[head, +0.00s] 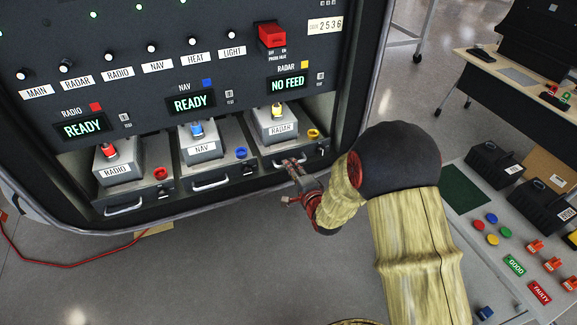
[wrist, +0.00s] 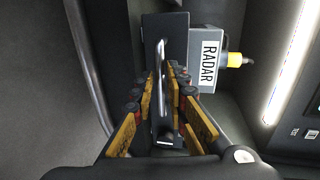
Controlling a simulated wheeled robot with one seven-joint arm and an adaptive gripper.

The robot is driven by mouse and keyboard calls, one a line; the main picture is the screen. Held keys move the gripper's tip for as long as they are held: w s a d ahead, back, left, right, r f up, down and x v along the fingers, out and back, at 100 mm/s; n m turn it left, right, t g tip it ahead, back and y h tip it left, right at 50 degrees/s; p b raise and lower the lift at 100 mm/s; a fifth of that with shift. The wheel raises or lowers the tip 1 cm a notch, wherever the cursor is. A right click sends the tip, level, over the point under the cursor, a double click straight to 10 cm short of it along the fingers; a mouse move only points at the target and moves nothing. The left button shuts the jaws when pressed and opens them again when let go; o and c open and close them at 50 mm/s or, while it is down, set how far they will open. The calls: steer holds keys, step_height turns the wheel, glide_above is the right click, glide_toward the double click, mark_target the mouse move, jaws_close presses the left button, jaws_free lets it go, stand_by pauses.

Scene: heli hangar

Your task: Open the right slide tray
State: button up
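The right slide tray (head: 318,149) carries a grey RADAR box (head: 275,124) with a yellow-capped plug, under the NO FEED display. Its front lies about in line with the other two trays, so it looks pushed in. My gripper (head: 292,168) is at the tray's front handle, which it partly hides in the head view. In the wrist view the handle (wrist: 166,60) runs upright in the picture, and my gripper (wrist: 166,88) has one finger on each side of it. A gap shows between the fingers; contact with the handle is not clear.
The NAV tray (head: 222,173) and RADIO tray (head: 134,197) sit to the left with their own handles. The cabinet's rounded frame (head: 373,75) borders the bay. A bench with coloured buttons and black cases (head: 497,163) stands right.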

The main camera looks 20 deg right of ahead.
steer(key=shift+x, duration=1.2)
steer(key=shift+c, duration=1.1)
jaws_close()
steer(key=shift+s+f, duration=0.1)
steer(key=shift+s, duration=0.1)
